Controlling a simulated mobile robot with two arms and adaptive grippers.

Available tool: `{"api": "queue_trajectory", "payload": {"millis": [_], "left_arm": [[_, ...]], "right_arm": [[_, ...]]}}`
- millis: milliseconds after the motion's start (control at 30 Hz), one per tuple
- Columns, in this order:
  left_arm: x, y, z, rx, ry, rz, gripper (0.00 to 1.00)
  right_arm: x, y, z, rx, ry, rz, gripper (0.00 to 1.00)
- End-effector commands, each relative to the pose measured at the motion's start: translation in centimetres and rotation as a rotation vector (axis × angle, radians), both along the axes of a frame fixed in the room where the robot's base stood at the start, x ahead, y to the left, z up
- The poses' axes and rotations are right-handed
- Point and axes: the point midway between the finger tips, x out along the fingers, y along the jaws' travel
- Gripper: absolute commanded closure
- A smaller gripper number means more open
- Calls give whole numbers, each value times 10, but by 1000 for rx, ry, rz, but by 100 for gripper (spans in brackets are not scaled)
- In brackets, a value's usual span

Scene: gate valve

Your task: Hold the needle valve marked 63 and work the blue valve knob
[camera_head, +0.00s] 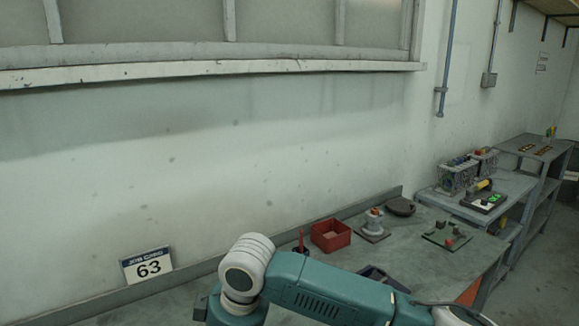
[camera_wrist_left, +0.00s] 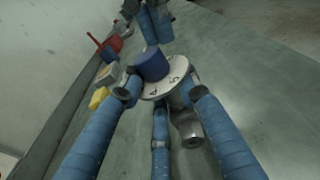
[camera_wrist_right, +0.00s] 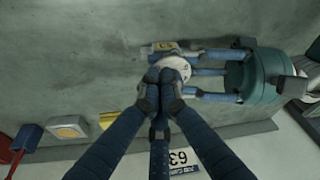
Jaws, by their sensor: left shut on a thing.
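The needle valve shows in the left wrist view with a white numbered dial (camera_wrist_left: 164,82) and a blue valve knob (camera_wrist_left: 152,65) on top. My left gripper (camera_wrist_left: 155,92) is shut around the valve, its fingers at the dial's edge. In the right wrist view the white dial (camera_wrist_right: 177,66) and a yellow tag (camera_wrist_right: 163,46) with blurred marking show beside my left gripper (camera_wrist_right: 195,75). My right gripper (camera_wrist_right: 160,75) has its fingertips close together over the dial; they hide the knob there. In the left wrist view my right gripper (camera_wrist_left: 155,40) is just beyond the knob; contact is unclear.
A "JOB CARD 63" sign (camera_head: 147,264) leans by the wall. A red tray (camera_head: 330,235), a round-topped part on a plate (camera_head: 374,224) and a green board (camera_head: 446,235) stand on the bench. My arm covers the bench front in the head view.

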Motion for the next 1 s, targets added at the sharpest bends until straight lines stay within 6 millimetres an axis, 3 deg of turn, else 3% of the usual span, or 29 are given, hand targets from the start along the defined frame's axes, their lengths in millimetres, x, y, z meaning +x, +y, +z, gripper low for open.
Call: {"api": "queue_trajectory", "payload": {"millis": [33,500,867,1000], "left_arm": [[-4,-2,-9,9,15,-6,100],[-4,-3,-8,8,15,-9,100],[-4,-3,-8,8,15,-10,100],[-4,-3,-9,8,15,-10,100]], "right_arm": [[-5,7,1,14,4,11,100],[-17,14,2,18,7,17,100],[-20,6,2,14,3,10,100],[-19,4,10,11,1,7,100]]}}
